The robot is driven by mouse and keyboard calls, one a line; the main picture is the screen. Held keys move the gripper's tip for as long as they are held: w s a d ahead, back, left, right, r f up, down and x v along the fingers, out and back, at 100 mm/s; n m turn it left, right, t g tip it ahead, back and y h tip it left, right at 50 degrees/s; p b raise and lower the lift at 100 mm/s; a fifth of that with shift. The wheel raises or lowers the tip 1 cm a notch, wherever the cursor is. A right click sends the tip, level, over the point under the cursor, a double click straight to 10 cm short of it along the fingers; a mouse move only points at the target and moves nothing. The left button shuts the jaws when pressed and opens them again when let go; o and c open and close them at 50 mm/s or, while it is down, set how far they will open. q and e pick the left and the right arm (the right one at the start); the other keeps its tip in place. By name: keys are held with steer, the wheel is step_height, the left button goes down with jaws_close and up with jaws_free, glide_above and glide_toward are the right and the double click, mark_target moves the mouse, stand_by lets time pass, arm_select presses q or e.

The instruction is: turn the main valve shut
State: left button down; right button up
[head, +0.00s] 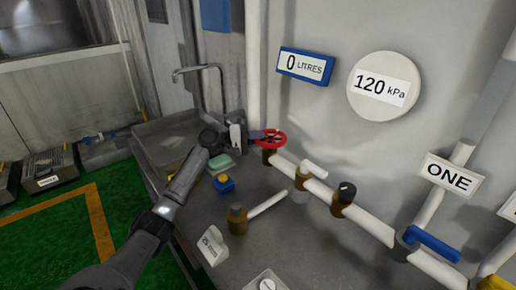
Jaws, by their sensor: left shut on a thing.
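A red handwheel (271,138) sits on a brass-coloured valve body at the left end of the white pipe, against the wall. My left arm reaches in from the lower left, and my left gripper (259,135) is at the left side of the wheel, shut on its rim. The fingertips are small and partly merge with the wheel, so the exact grip is hard to see. No label naming the main valve is readable. My right gripper is not in view.
A wall display (305,66) reads 0 LITRES and a round gauge (384,87) reads 120 kPa. A blue lever (432,244) is below the ONE sign (450,178). A blue box with a yellow button (223,183) and a brass fitting (237,219) stand on the bench.

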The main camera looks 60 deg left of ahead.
arm_select(q)
steer(key=shift+w+a+f+m+g+h+b, duration=0.15)
steer(key=shift+a+f+m+g+h+b, duration=0.15)
steer(key=shift+m+h, duration=0.3)
steer(key=shift+d+r+h, duration=0.1)
steer(key=shift+h, duration=0.3)
steer(key=c, duration=1)
jaws_free()
steer(key=shift+r, duration=0.15)
steer(key=shift+c, duration=0.2)
steer(key=p+v, duration=0.1)
steer(key=v, duration=1.2)
steer(key=shift+s+a, duration=0.2)
steer(key=shift+s, duration=0.15)
steer(key=shift+r, duration=0.15)
